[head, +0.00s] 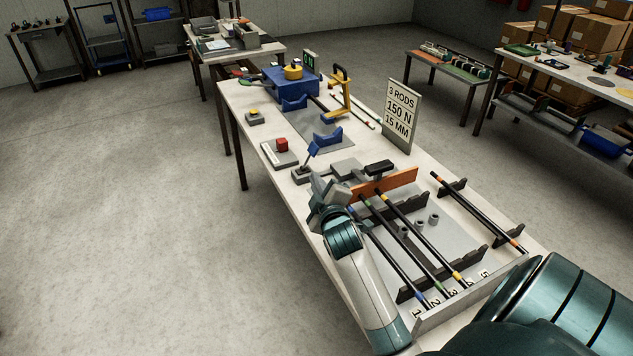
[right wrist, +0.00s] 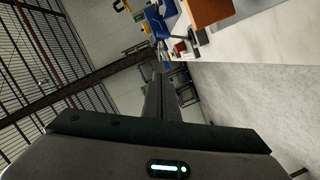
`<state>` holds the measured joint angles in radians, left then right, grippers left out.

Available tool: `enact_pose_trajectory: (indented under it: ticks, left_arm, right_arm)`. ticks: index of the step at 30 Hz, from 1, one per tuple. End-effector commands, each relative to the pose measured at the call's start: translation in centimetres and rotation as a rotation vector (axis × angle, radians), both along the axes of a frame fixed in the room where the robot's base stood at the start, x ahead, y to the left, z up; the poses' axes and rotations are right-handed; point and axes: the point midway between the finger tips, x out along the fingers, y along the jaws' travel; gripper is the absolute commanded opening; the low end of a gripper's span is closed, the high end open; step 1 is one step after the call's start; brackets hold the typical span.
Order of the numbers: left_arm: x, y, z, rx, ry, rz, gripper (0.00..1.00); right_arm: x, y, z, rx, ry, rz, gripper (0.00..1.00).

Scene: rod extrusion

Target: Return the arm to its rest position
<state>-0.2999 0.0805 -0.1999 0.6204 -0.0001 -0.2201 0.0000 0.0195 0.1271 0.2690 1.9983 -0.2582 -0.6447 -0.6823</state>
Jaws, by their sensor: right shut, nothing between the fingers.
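My right gripper (head: 316,181) is shut and empty, held at the left edge of the workbench (head: 240,100), left of the rod rack. In the right wrist view its closed fingers (right wrist: 161,98) show with nothing between them. Several black rods with coloured bands lie on the rack; one with orange ends (head: 475,212) lies apart on the right, and one with yellow marks (head: 422,235) lies nearer the middle. An orange plate (head: 385,183) stands behind the rods. My left gripper is not in view.
A sign reading 3 RODS 150 N 15 MM (head: 401,115) stands on the bench's right side. A blue machine (head: 290,82), a red button box (head: 281,146) and a blue lever (head: 325,141) are beyond the gripper. Open floor (head: 130,210) lies left of the bench.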

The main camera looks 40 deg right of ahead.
Motion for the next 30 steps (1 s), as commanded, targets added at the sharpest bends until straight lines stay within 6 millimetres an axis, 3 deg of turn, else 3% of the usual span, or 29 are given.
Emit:
enact_pose_trajectory:
  ticks: [13, 19, 23, 26, 30]
  left_arm:
    - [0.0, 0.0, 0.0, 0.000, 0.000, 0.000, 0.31]
    - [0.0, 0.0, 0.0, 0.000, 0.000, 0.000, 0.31]
    - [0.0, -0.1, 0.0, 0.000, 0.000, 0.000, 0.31]
    - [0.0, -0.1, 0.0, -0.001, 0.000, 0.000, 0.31]
    - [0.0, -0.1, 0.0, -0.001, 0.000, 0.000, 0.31]
  right_arm:
    - [-0.1, 0.1, -0.2, 0.004, 0.003, 0.001, 0.00]
    - [-1.8, 1.9, -2.6, 0.081, 0.057, 0.012, 0.00]
    - [-4.8, 4.8, -6.2, 0.200, 0.141, 0.021, 0.00]
    - [-8.2, 7.8, -9.5, 0.318, 0.233, 0.020, 0.00]
    - [-14.4, 12.4, -13.8, 0.495, 0.382, 0.001, 0.00]
